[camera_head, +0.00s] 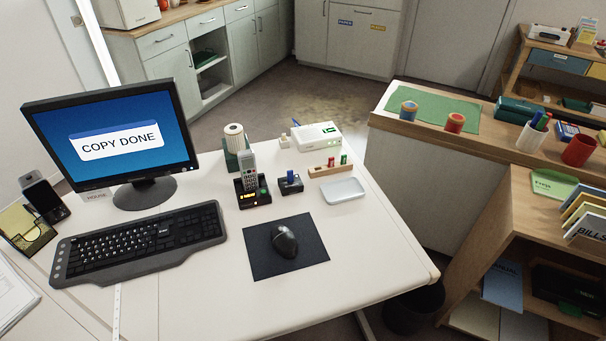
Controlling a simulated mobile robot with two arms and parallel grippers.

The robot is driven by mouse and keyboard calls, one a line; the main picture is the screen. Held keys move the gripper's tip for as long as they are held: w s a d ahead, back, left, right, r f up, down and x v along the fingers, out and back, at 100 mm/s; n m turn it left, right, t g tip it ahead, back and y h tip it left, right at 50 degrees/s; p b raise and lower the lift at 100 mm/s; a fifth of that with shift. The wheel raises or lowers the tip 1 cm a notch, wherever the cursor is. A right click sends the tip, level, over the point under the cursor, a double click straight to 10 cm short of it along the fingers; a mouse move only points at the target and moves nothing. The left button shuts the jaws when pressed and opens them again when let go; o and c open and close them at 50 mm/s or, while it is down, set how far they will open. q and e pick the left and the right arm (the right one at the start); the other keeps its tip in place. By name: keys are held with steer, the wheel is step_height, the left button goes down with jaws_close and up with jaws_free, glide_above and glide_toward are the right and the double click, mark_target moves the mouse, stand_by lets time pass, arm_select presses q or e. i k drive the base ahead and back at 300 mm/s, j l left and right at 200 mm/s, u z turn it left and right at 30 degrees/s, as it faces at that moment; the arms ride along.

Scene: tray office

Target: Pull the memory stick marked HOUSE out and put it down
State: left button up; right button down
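The word HOUSE shows on a small pale piece (96,196) below the lower left of the monitor (110,130). I cannot tell whether it is a stick or a label. The monitor screen reads COPY DONE. A small blue piece (290,173) stands upright in a black block (290,185) on the desk. Red and green pieces stand in a wooden holder (325,171) beside it. No marking is readable on these. Neither of my grippers is in view.
A handset in its cradle (253,193), a white tray (344,191), a white box (317,137), a mouse on a dark mat (262,262) and a keyboard (140,243) occupy the desk. The desk's right front (375,265) is clear. A shelf unit (510,225) stands at right.

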mark_target(290, 173)
steer(key=l+u, duration=0.35)
steer(key=i+l+u, duration=0.1)
steer(key=l+u, duration=0.3)
steer(key=j, duration=0.1)
